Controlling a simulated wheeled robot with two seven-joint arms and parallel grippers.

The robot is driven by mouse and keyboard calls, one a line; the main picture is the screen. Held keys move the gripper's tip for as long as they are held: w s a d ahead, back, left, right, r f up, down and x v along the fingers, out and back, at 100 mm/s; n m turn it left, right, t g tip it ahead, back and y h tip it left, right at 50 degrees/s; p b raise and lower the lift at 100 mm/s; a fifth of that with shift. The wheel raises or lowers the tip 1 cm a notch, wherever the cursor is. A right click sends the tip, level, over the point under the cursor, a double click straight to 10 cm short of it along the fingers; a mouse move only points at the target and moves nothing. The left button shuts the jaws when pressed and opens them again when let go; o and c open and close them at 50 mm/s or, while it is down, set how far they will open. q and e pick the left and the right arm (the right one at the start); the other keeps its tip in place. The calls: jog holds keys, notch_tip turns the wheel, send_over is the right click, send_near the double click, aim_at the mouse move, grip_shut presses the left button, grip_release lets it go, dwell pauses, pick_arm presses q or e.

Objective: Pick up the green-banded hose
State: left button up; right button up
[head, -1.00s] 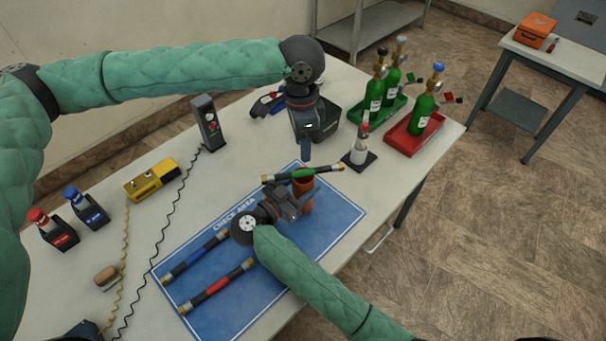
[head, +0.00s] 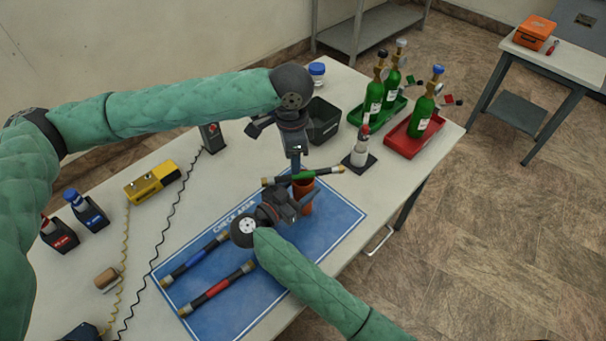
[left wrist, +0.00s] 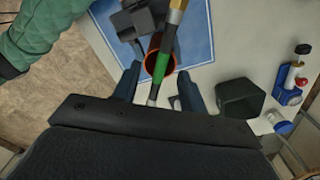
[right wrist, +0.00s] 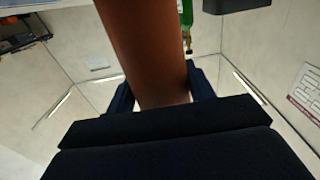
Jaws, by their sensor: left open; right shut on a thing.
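The green-banded hose (head: 330,171), black with brass ends, lies level across the mouth of an orange cup (head: 306,204) above the blue mat. In the left wrist view its green band (left wrist: 161,66) crosses the cup mouth; whether it touches the rim is unclear. My left gripper (head: 297,169) is open, pointing down just over the hose. In the left wrist view its fingers (left wrist: 158,76) stand apart on both sides of the hose. My right gripper (head: 296,202) is shut on the cup, whose orange-brown wall (right wrist: 150,50) fills the right wrist view between the fingers.
A blue-banded hose (head: 195,259) and a red-banded hose (head: 218,289) lie on the blue check mat (head: 255,307). The mat's right part is clear.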

aim_at(303, 175)
pick_arm(q)
jog(key=shift+w+a+f, duration=0.1)
jog(key=shift+f, duration=1)
jog(key=shift+w+a+f, duration=0.15)
jog(key=shift+f, duration=1)
jog(key=shift+w+a+f, duration=0.1)
jog(key=shift+f, duration=1)
jog(key=shift+c, duration=0.4)
grip_shut()
